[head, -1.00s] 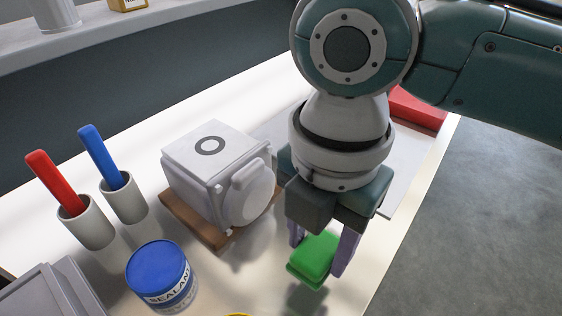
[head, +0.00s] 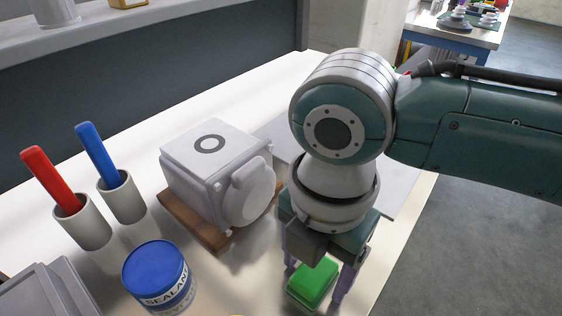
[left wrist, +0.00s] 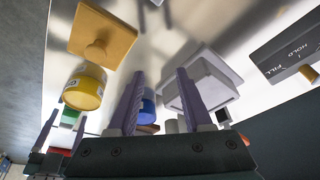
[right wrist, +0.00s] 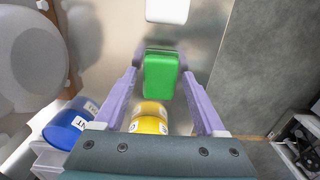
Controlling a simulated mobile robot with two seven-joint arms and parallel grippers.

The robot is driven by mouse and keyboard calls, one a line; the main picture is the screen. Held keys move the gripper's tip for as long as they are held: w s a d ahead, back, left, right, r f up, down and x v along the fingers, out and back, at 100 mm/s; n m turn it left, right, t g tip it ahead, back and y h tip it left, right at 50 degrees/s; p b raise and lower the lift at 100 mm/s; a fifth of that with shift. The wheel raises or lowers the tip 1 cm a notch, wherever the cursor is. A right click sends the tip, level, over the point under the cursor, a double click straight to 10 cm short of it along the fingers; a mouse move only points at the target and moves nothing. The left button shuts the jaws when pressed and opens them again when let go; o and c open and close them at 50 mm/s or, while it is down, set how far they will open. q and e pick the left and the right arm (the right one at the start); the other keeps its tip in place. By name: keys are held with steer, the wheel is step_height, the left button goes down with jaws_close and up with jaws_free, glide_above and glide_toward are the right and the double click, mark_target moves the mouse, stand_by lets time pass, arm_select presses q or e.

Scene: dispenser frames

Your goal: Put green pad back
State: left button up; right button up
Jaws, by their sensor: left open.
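The green pad (head: 312,284) is between the fingers of my right gripper (head: 314,280), low over the front part of the white bench. In the right wrist view the fingers close in on both sides of the green pad (right wrist: 160,76). My right gripper is shut on it. I cannot tell how high the pad is above the bench. My left gripper (left wrist: 160,78) is open and empty, seen only in the left wrist view. In that view the green pad (left wrist: 70,118) also shows, small, at the left.
A blue-lidded sealant can (head: 158,272), a white machine on a brown base (head: 215,165) and two cups with red (head: 50,178) and blue (head: 98,154) sticks stand left. A white block (right wrist: 168,10) lies beyond the pad.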

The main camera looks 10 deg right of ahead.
mark_target(315, 271)
steer(key=shift+o, duration=0.6)
steer(key=shift+r, duration=0.1)
arm_select(q)
steer(key=shift+a+r, duration=0.1)
steer(key=shift+r, duration=0.05)
arm_select(e)
steer(key=shift+r, duration=0.3)
step_height(315, 271, up, 12)
steer(key=p, duration=0.3)
steer(key=s+a+f+m+t+y, duration=0.2)
steer(key=s+a+f+m+y, duration=0.3)
steer(key=m, duration=0.6)
arm_select(q)
step_height(315, 271, up, 2)
steer(key=shift+r, duration=0.1)
arm_select(e)
steer(key=s+d+m+t+h, duration=0.1)
steer(key=s+d+m+h, duration=0.3)
steer(key=s+d+m, duration=0.3)
steer(key=d+m, duration=0.5)
steer(key=d, duration=0.2)
steer(key=shift+s+d+m+t+h, duration=0.15)
steer(key=shift+m+t+h, duration=0.15)
steer(key=shift+m+h, duration=0.1)
